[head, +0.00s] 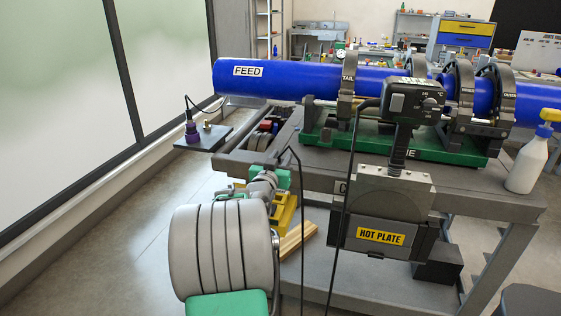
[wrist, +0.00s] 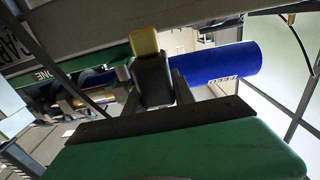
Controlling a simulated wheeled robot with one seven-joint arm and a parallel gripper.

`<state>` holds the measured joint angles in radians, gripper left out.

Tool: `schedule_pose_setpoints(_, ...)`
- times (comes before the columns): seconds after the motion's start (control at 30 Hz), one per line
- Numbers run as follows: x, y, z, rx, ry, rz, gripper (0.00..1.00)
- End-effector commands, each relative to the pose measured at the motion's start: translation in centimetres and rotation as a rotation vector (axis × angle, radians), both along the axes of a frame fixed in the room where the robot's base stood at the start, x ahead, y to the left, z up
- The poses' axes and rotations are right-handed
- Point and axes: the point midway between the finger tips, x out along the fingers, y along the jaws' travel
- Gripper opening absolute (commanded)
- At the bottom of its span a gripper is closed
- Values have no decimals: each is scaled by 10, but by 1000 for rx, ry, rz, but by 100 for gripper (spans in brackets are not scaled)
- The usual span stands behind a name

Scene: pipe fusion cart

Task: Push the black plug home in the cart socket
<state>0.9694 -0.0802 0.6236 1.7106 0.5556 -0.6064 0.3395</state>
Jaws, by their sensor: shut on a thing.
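My gripper (wrist: 157,92) shows in the wrist view, its green body across the bottom and two grey fingers beyond it. The fingers are closed on the sides of a black block, which looks like the black plug (wrist: 155,78). A yellow block (wrist: 144,41) stands at the plug's far end; I cannot tell whether it belongs to the plug or to the socket. Whether the plug is seated, or only in line, does not show. I cannot make out the socket for certain.
The cart (head: 330,180) carries a green machine base with clamps around a blue pipe (head: 290,82) marked FEED. A hot plate (head: 382,236) hangs on the cart's front, with black cables beside it. A spray bottle (head: 528,160) stands at right. Floor at left is clear.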

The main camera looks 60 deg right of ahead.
Motion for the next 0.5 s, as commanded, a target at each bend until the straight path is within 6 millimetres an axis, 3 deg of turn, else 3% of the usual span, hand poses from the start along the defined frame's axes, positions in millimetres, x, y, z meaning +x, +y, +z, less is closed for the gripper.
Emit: schedule_pose_setpoints(0.5,1,4,-2,-1,-1,-3,0)
